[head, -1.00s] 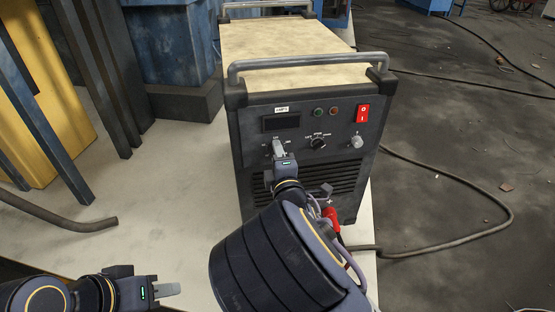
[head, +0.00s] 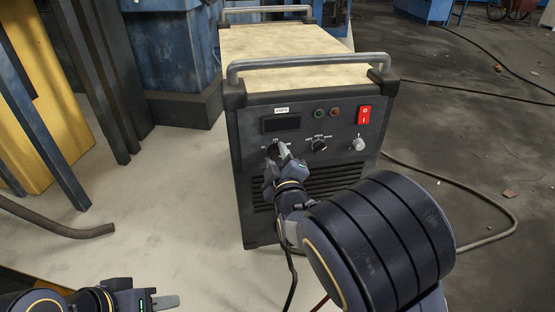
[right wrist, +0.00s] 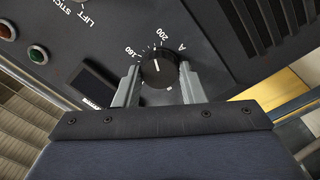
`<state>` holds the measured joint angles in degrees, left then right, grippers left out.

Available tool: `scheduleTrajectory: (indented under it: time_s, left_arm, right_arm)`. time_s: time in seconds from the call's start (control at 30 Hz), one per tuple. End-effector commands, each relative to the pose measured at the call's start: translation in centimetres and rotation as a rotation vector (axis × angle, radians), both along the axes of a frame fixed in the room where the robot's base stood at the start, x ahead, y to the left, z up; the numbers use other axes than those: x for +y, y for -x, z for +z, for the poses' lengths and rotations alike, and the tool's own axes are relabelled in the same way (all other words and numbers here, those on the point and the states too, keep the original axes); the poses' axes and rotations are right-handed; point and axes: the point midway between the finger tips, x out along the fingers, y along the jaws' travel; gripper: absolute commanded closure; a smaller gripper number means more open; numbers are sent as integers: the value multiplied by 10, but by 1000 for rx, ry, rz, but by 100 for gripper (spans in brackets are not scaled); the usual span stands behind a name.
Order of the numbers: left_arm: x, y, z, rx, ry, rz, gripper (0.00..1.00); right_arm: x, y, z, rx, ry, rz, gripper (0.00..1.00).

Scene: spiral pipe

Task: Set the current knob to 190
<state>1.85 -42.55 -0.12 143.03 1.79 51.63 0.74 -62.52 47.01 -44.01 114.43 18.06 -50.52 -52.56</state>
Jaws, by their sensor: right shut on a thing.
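The current knob (right wrist: 158,69) is round and black, on the front panel of a dark welding machine (head: 325,187). In the right wrist view its white line points up, between the marks 160 and 200; the exact value is too fine to read. My right gripper (head: 277,155) is at this knob, one finger on each side, shut on it; it also shows in the right wrist view (right wrist: 161,84). The amps display (head: 281,124) above the knob is dark. My left gripper (head: 166,301) is low at the left, away from the machine; its finger gap cannot be made out.
A second knob (head: 319,146), a grey knob (head: 358,144) and a red switch (head: 364,115) sit to the right on the panel. A metal handle (head: 308,62) crosses the top front. The pale table (head: 170,190) is clear left of the machine.

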Motion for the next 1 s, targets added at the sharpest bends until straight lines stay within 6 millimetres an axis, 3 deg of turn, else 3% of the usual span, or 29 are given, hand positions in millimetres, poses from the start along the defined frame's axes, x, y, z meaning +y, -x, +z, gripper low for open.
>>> scheduleTrajectory:
  time_s: [0.4, 0.43, 0.6, 0.87, 1.0]
  left_arm:
    - [0, 0, 0, 0, 0, 0, 64]
    - [0, 0, 0, 0, 0, 0, 64]
    - [0, 0, 0, 0, 0, 0, 64]
    - [0, 0, 0, 0, 0, 0, 64]
    - [0, 0, 4, 0, 0, 0, 64]
  right_arm:
    - [0, 0, -1, 5, -7, -1, 86]
    - [0, 0, -1, 5, -7, -1, 62]
    - [0, 0, -1, 3, -6, -1, 42]
    - [0, 1, 0, 3, -7, 0, 42]
    - [-2, 12, 1, 5, -7, 0, 42]
